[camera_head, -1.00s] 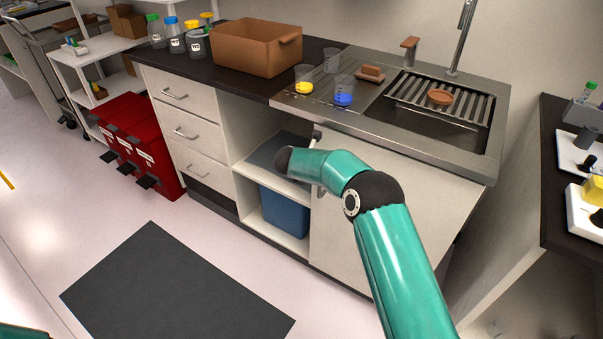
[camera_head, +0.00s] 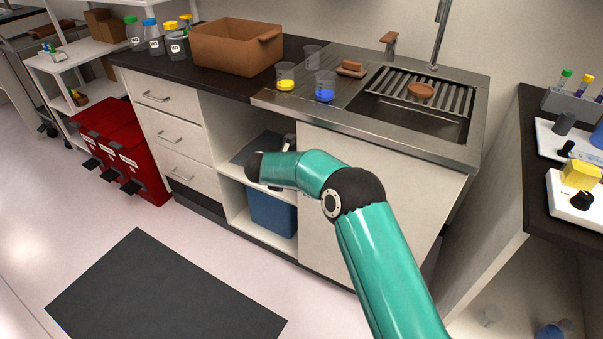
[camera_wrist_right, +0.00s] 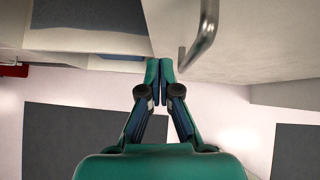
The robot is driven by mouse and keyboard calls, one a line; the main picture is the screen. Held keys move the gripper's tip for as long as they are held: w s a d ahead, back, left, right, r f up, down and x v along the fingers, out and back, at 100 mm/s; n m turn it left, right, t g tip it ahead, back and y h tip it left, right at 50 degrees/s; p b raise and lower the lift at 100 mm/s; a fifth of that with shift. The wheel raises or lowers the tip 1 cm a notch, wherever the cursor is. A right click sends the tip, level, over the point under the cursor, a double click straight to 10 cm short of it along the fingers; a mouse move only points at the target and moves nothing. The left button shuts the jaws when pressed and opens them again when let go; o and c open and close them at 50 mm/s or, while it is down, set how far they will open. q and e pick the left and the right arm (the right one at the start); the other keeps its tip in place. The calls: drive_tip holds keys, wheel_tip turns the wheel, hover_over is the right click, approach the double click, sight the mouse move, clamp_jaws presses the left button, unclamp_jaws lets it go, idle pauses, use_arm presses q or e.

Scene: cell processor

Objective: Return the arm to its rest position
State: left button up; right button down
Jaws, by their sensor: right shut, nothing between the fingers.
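My right arm (camera_head: 375,245), teal with black joints, reaches in from the bottom right in the head view. It stands in front of the sink cabinet, its wrist before the open shelf bay. My right gripper (camera_wrist_right: 160,70) shows in the right wrist view. Its two fingertips meet and nothing is between them. A metal door handle (camera_wrist_right: 199,38) is just right of the fingertips in that view, apart from them in the picture. In the head view the gripper's fingers are mostly hidden behind the wrist. My left gripper is in no view.
The sink cabinet door (camera_head: 315,235) is close beside the arm. A blue bin (camera_head: 272,214) stands in the shelf bay. Beakers and a brown box (camera_head: 225,50) are on the counter. A side bench (camera_head: 535,195) stands at right. Floor with a dark mat (camera_head: 165,290) lies open at left.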

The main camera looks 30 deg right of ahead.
drive_tip(key=w+a+v, duration=0.1)
drive_tip(key=v, duration=0.9)
drive_tip(key=s+d+f+n+g+h, duration=0.1)
drive_tip(key=s+d+f+n, duration=0.15)
drive_tip(key=d+f, duration=0.3)
drive_tip(key=s+d+f+n, duration=0.1)
drive_tip(key=s+d+f, duration=0.3)
drive_tip(key=f, duration=0.2)
drive_tip(key=s+a+f+n+y, duration=0.45)
drive_tip(key=s+f+n, duration=0.35)
drive_tip(key=n, duration=0.4)
drive_tip(key=s+a+f+n+y, duration=0.3)
drive_tip(key=s+a+f+n, duration=0.3)
drive_tip(key=s+f+n, duration=0.45)
drive_tip(key=s+a+r+n+g+y, duration=0.35)
drive_tip(key=s+a+n, duration=0.75)
drive_tip(key=n, duration=0.7)
drive_tip(key=a+p+v, duration=0.2)
drive_tip(key=p+v, duration=1)
drive_tip(key=shift+r+y+p, duration=0.35)
drive_tip(key=shift+y+p, duration=0.05)
drive_tip(key=shift+g, duration=0.25)
